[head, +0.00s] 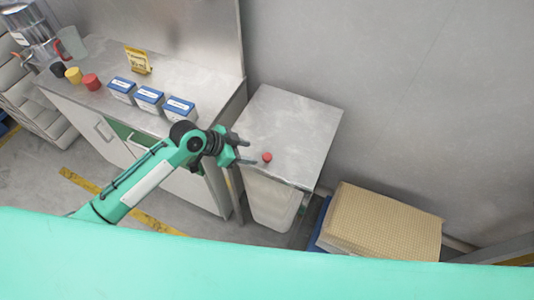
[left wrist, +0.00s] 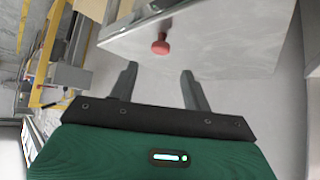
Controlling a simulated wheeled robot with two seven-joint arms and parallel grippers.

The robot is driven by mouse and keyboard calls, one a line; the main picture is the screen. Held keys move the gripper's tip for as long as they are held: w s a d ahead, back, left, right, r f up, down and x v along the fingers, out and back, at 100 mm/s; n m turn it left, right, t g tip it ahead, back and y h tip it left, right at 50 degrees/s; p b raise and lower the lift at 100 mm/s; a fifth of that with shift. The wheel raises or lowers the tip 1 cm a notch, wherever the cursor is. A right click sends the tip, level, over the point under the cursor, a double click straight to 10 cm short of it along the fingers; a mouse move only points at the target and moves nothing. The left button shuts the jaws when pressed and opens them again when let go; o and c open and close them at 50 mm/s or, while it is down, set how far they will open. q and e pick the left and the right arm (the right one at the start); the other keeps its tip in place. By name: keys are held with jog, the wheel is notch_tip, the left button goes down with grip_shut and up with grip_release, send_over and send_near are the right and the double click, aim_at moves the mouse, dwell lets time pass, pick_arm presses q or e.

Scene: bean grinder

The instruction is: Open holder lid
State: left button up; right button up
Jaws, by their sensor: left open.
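The holder (head: 270,201) is a pale box standing on the floor in the middle of the head view. Its grey metal lid (head: 296,127) lies flat on top and looks closed. A small red knob (head: 267,157) sits near the lid's front left edge. My left gripper (head: 247,151) is open and empty, just left of the knob. In the left wrist view the fingers (left wrist: 157,72) are spread apart, and the red knob (left wrist: 160,44) shows beyond them, roughly between them. The gripper appears apart from the knob. My right gripper is in neither view.
A metal counter (head: 185,72) stands left of the holder, with several blue-and-white boxes (head: 149,98), coloured cups and a yellow packet (head: 138,61). A tan stack (head: 382,220) lies to the right. A wall rises behind.

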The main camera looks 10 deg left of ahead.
aim_at(268, 156)
pick_arm(q)
jog(key=p+x, duration=0.2)
jog(key=x, duration=0.7)
jog(key=shift+w+d+f, duration=0.1)
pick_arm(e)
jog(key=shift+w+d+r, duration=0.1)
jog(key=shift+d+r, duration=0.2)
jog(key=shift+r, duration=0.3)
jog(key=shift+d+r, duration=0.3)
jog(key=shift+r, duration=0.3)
pick_arm(q)
jog(key=c, duration=0.9)
jog(key=shift+w, duration=0.1)
grip_shut()
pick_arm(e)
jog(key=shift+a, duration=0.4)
